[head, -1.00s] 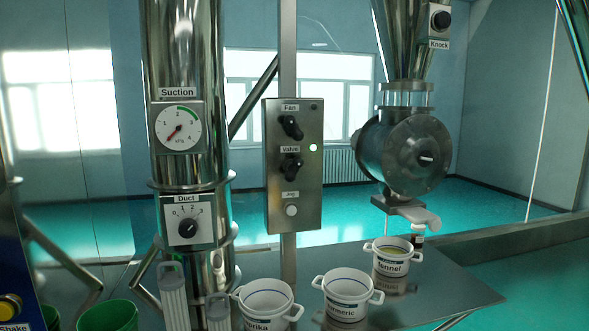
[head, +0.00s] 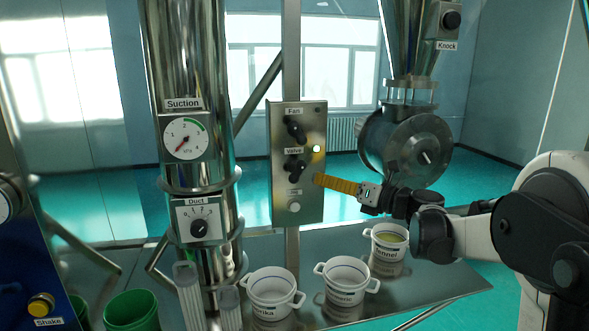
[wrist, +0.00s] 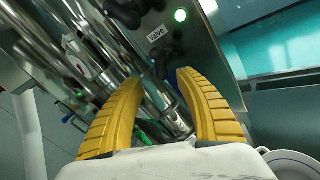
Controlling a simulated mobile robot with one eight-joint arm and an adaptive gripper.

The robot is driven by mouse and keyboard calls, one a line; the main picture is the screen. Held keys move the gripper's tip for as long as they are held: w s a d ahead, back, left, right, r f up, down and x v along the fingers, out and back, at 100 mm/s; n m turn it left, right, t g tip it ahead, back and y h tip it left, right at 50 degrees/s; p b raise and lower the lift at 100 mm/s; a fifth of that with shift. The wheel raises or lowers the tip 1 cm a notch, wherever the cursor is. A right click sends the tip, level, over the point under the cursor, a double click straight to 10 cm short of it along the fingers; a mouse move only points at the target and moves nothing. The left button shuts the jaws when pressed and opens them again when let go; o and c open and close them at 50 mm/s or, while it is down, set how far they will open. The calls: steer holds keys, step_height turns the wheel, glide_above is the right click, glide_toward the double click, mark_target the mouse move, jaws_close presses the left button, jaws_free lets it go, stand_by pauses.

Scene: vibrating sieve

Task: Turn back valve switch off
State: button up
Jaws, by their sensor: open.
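The black valve switch (head: 294,168) is on the steel control panel (head: 312,205), under the "Valve" label and below the fan switch (head: 295,130). Its exact turn angle is hard to read.
A white jog button (head: 294,207) sits low on the panel. The steel suction duct (head: 190,90) stands left of it. White pots (head: 271,290) stand on the steel table (head: 410,285) below, the fennel pot (head: 388,245) under my arm. A round rotary housing (head: 410,150) is behind my gripper.

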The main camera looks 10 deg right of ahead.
mark_target(298, 172)
steer(key=x, duration=0.9)
steer(key=shift+w+a, duration=0.3)
jaws_close()
